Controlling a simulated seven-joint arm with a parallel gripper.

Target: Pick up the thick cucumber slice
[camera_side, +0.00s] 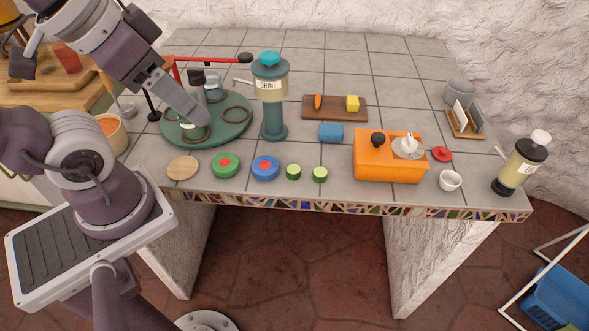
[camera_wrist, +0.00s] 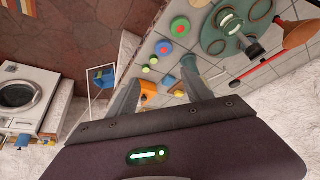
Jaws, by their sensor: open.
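Two small green cucumber slices lie on the tiled counter near its front edge. The left slice (camera_side: 293,171) and the right slice (camera_side: 320,174) stand apart, with a narrow gap between them. I cannot tell for sure which is thicker. In the wrist view they are small, the left slice (camera_wrist: 153,60) and the right slice (camera_wrist: 146,69), beyond the fingertips. My gripper (camera_side: 203,114) is over the green round stand at the counter's left, well left of and behind the slices. In the wrist view my gripper (camera_wrist: 160,73) has its fingers spread, with nothing held between them.
A blue disc (camera_side: 265,168) sits just left of the slices, with a green disc (camera_side: 224,166) beyond. An orange box (camera_side: 390,160) stands to the right. A tall brine dispenser (camera_side: 271,98) and blue block (camera_side: 331,133) stand behind. The green stand (camera_side: 235,130) carries rings.

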